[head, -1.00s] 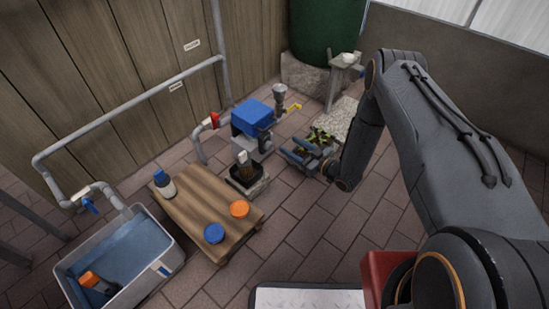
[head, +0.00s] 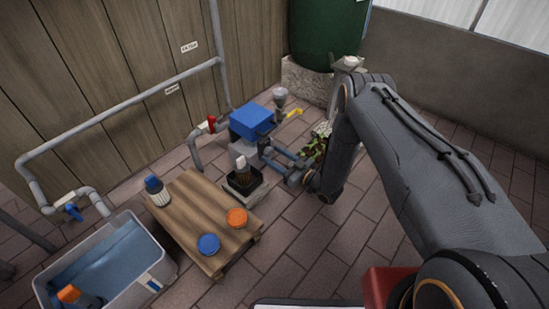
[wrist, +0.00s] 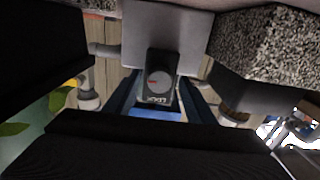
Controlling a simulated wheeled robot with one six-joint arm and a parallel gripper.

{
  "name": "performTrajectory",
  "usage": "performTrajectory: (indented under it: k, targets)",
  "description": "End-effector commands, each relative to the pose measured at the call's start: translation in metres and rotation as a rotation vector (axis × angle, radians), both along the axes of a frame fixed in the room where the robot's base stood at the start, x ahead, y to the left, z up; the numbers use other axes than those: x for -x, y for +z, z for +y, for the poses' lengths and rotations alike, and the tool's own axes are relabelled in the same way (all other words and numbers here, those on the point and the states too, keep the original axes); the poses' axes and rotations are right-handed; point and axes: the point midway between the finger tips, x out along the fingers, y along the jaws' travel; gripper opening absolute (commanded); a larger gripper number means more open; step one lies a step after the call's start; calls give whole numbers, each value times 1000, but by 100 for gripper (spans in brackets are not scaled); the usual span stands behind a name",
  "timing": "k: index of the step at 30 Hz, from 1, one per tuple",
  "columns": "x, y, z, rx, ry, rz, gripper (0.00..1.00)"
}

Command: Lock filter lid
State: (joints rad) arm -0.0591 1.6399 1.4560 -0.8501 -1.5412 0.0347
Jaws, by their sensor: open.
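The filter is a grey box with a blue lid (head: 251,116) on top, against the wooden wall in the head view. The lid looks down on the box. In the wrist view, which is upside down, a dark lock plate with a round grey knob (wrist: 158,80) and a red mark sits on the grey filter body (wrist: 190,35). The plate bears lettering that appears to read LOCK. A strip of the blue lid (wrist: 157,112) shows beyond it. My gripper (head: 269,152) is open and empty at the filter's front. In the wrist view its two blue fingers flank the plate; contact cannot be told.
A wooden table (head: 190,218) with a bottle (head: 157,190), a blue cap (head: 208,244) and an orange cap (head: 236,218) stands left. A black tray with a brush (head: 243,180) is close to my gripper. Pipes and a red-handled valve (head: 211,123) adjoin the filter.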

Motion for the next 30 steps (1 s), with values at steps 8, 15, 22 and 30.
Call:
performTrajectory:
  k: [8,15,22,30]
  targets:
    - [0,0,0,0,0,0,41]
    - [0,0,0,1,0,1,9]
    - [0,1,0,17,0,-21,9]
    - [1,1,0,105,0,-131,9]
